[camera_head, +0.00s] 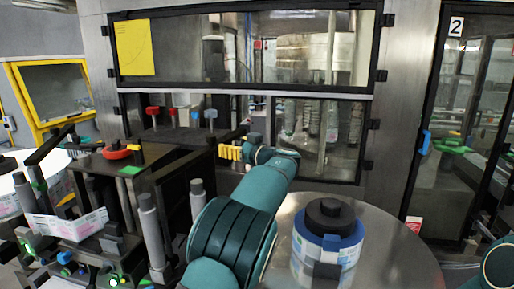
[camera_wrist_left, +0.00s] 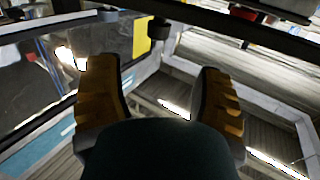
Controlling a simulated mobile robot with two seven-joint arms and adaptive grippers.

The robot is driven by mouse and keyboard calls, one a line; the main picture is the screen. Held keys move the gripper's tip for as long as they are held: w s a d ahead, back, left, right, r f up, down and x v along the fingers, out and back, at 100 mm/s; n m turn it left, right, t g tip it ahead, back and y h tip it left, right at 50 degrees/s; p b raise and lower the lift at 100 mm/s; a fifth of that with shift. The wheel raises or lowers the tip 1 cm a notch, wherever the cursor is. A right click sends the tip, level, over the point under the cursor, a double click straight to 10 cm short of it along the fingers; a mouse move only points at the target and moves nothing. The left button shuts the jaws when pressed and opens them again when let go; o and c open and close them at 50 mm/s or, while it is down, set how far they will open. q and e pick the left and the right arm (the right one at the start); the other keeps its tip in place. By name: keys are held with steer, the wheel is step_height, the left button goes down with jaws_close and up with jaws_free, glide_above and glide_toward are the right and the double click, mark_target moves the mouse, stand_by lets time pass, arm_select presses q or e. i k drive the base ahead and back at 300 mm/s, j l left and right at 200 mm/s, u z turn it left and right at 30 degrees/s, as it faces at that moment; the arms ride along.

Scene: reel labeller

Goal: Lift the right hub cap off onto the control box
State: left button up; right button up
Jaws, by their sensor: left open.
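A black stepped hub cap (camera_head: 330,214) sits on top of a blue and white label reel (camera_head: 326,256) on the right round steel plate. A dark box top with a red button (camera_head: 117,152) and a green patch, which looks like the control box, is at the left. My left gripper (camera_head: 232,152) has yellow fingers and is beyond the reel, to its upper left, apart from both cap and box. In the left wrist view its two fingers (camera_wrist_left: 158,78) stand apart with nothing between them. My right gripper is out of view.
The round steel plate (camera_head: 392,262) has bare room around the reel. Grey posts (camera_head: 150,228) stand between box and plate. A framed glass cabinet (camera_head: 245,52) closes off the back.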

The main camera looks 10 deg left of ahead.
mark_target(328, 215)
steer(key=k, duration=1)
